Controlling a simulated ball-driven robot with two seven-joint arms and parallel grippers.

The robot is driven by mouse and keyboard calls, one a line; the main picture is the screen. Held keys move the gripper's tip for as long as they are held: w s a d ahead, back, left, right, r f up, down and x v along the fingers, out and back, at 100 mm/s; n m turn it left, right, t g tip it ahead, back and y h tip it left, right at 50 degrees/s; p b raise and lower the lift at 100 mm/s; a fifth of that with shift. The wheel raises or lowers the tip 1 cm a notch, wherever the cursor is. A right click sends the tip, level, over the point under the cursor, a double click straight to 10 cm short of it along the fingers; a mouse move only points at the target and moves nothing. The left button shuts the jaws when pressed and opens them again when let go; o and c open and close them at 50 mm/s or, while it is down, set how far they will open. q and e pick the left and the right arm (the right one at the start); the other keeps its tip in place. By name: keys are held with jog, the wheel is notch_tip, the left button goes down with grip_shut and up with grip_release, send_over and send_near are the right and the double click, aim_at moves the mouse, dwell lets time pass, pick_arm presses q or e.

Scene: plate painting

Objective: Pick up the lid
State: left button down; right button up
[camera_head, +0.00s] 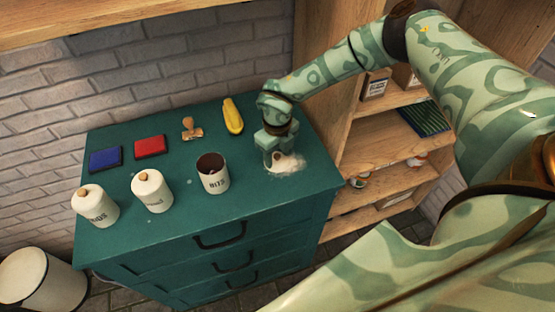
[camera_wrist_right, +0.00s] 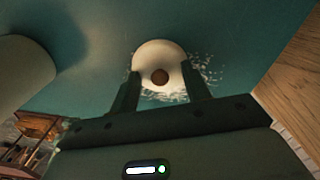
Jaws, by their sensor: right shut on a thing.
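The lid (camera_wrist_right: 160,58) is round and white with a brown knob; in the right wrist view it sits between my fingertips. My right gripper (camera_wrist_right: 162,85) is shut on it. In the head view my right gripper (camera_head: 274,156) points down at the right part of the green cabinet top, and the lid is largely hidden by it. Whether the lid touches the top I cannot tell. An open white canister marked BITS (camera_head: 213,178) stands to the left of the gripper, dark inside. My left gripper is not in view.
White powder (camera_head: 287,165) lies around the gripper on the green cabinet (camera_head: 180,226). Two lidded canisters (camera_head: 151,190) (camera_head: 95,205) stand left. Behind are a blue pad (camera_head: 105,159), red pad (camera_head: 150,146), wooden stamp (camera_head: 192,128) and yellow object (camera_head: 232,116). Wooden shelves (camera_head: 385,130) rise at right.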

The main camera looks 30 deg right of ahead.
jog(key=shift+s+f, duration=0.1)
jog(key=shift+s, duration=0.15)
